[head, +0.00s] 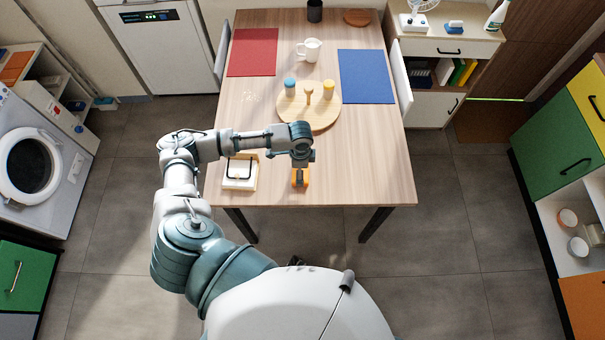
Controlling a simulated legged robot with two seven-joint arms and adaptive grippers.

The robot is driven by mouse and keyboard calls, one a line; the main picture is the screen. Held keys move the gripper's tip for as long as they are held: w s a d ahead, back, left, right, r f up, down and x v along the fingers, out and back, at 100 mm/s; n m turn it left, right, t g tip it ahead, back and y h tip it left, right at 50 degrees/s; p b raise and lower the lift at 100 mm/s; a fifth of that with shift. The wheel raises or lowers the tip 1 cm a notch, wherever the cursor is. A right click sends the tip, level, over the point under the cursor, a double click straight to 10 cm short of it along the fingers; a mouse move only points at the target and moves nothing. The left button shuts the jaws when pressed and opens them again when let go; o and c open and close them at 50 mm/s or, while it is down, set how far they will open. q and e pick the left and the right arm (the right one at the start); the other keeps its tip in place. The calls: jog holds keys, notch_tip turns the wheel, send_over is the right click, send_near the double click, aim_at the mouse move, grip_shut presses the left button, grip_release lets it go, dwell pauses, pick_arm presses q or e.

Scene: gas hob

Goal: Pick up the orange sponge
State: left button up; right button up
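The orange sponge (306,182) lies near the front edge of the wooden table (365,180). My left arm reaches in from the left, and its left gripper (299,178) points down right at the sponge. The gripper covers part of the sponge. The fingers are small and dark here, and I cannot tell whether they are apart or closed on it. The sponge appears to be at table level. My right gripper is not in view.
A napkin holder (240,173) stands left of the sponge. Behind is a round wooden board (325,116) with a blue-topped shaker (290,86) and a yellow-topped shaker (328,88). A white mug (309,50) is farther back. The table's front right is clear.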

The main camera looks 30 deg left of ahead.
pick_arm(q)
jog(key=shift+a+f, duration=0.25)
jog(key=shift+f, duration=0.35)
jog(key=shift+a+f, duration=0.25)
jog(key=shift+f, duration=0.35)
jog(key=shift+a+f, duration=0.15)
jog(key=shift+a, duration=0.05)
jog(key=shift+d, duration=0.3)
jog(key=c, duration=0.4)
jog(key=shift+d, duration=0.35)
jog(key=shift+c, duration=1)
jog(key=shift+a+r, duration=0.15)
jog(key=shift+r, duration=0.1)
